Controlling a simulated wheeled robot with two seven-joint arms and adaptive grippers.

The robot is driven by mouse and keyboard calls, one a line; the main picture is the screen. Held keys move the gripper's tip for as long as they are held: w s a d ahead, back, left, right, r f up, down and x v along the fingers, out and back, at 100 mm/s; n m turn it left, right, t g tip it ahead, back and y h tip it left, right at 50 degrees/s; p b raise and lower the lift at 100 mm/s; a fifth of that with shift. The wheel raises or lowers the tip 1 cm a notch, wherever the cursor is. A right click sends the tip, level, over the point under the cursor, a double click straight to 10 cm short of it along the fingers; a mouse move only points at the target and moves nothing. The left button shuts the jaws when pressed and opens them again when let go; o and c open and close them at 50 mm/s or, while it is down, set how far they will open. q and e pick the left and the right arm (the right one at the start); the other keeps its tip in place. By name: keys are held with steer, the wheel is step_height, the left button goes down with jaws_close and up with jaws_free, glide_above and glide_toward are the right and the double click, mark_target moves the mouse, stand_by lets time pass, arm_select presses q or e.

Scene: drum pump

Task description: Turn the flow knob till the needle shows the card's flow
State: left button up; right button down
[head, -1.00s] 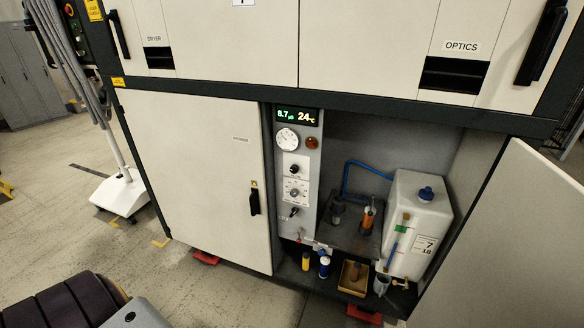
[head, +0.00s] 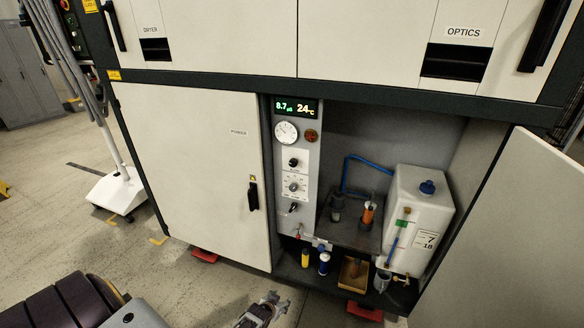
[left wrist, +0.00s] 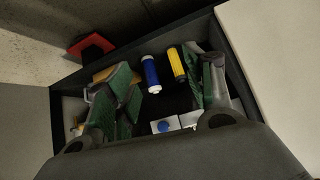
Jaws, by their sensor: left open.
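The grey control panel (head: 313,170) stands inside the open cabinet bay. It carries a round white needle gauge (head: 287,132), an upper black knob (head: 294,162), a middle knob with a marked dial (head: 294,187) and a lower black switch or knob (head: 292,208). I cannot read which is the flow knob, nor the needle's value. A white card (head: 427,240) reading 7 and 18 is on the white tank (head: 412,205). My left gripper (head: 264,309) is low, in front of the cabinet and below the panel. Its green-padded fingers (left wrist: 165,92) are open, apart from the knobs. My right gripper is out of view.
The display (head: 295,108) reads 8.7 and 24 °C. The closed door (head: 190,170) borders the bay on the left; an open door (head: 500,235) stands on the right.

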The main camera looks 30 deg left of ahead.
arm_select(q)
steer(key=w+a+r+n+t, duration=0.15)
steer(key=w+r, duration=0.25)
steer(key=r, duration=0.4)
steer(key=w+a+r+n+t+y, duration=0.15)
steer(key=w+r, duration=0.25)
steer(key=r, duration=0.4)
steer(key=w+a+r+t, duration=0.25)
steer(key=w+r, duration=0.25)
steer(key=r, duration=0.3)
step_height(320, 180, up, 26)
steer(key=a+n+t, duration=0.2)
steer(key=n+t, duration=0.1)
steer(key=n, duration=0.3)
steer(key=shift+y, duration=0.45)
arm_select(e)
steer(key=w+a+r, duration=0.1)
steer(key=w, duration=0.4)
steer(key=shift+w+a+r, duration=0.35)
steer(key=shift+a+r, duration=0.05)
arm_select(q)
steer(key=shift+t, duration=0.25)
steer(key=shift+w+a, duration=0.1)
steer(key=shift+w, duration=0.05)
